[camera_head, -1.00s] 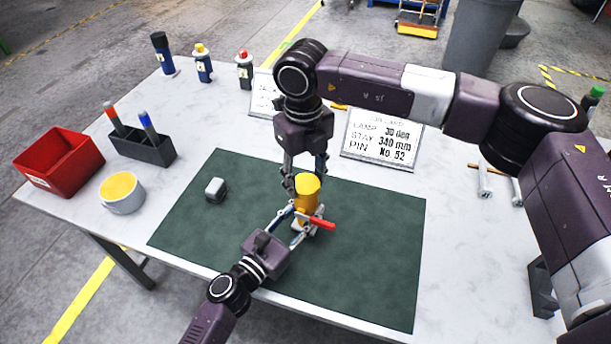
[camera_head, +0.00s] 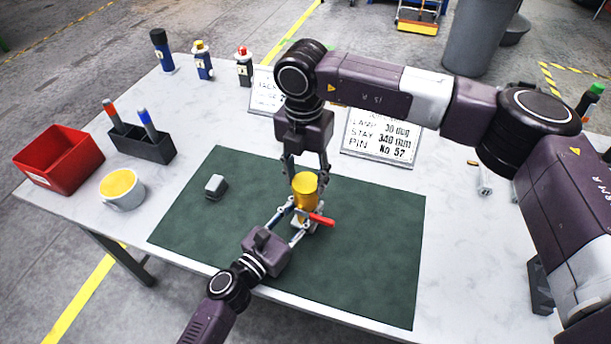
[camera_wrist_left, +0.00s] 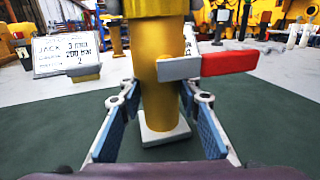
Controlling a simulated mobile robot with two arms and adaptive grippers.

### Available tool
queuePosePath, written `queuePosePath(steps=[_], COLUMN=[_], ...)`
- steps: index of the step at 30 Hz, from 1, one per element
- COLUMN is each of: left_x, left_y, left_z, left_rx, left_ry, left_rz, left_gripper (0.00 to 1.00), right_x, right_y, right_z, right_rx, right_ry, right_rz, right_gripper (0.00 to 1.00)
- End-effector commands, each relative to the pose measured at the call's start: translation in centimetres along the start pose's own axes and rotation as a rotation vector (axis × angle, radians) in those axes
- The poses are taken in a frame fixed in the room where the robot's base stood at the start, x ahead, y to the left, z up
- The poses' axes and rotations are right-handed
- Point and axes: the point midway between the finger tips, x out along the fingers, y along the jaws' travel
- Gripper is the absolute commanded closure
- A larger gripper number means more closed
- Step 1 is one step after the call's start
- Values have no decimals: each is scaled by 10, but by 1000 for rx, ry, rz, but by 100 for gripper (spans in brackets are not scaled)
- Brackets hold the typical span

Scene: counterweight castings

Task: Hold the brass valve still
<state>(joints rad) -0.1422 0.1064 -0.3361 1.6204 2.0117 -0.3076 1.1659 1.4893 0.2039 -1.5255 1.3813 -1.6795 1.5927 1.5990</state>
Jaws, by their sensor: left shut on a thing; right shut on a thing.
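The brass valve (camera_head: 305,188) stands upright on a pale square base (camera_wrist_left: 165,133) on the green mat (camera_head: 370,240). Its red lever (camera_head: 322,220) points right; the lever also shows in the left wrist view (camera_wrist_left: 230,60). My left gripper (camera_head: 291,222) reaches in from the lower left and is shut on the valve's lower body. In the left wrist view its blue-padded fingers flank the brass body (camera_wrist_left: 160,95). My right gripper (camera_head: 308,180) comes down from behind and is shut on the valve's upper part. Its exact contacts are too small to see.
A small grey-white block (camera_head: 215,185) lies on the mat to the left. A yellow-filled mug (camera_head: 122,190), a red bin (camera_head: 55,160) and a dark pen holder (camera_head: 142,142) stand farther left. A printed sign (camera_head: 382,138) stands behind. The mat's front right is clear.

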Motion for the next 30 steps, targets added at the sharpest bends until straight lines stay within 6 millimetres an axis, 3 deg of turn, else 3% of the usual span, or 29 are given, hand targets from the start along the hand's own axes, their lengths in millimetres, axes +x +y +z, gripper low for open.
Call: queuePosePath(steps=[18,24,30], left_x=[1,1,1], left_y=[-2,-2,-2], left_z=[2,2,2], left_rx=[2,2,2], left_ry=[-4,-4,-4], left_rz=[-4,-5,-6], left_gripper=[100,100,100], right_x=[0,0,-1], right_y=[0,0,0], right_z=[0,0,1], right_rx=[1134,1346,1379], right_ry=[4,4,4], right_rz=[5,5,6], right_gripper=[67,67,67])
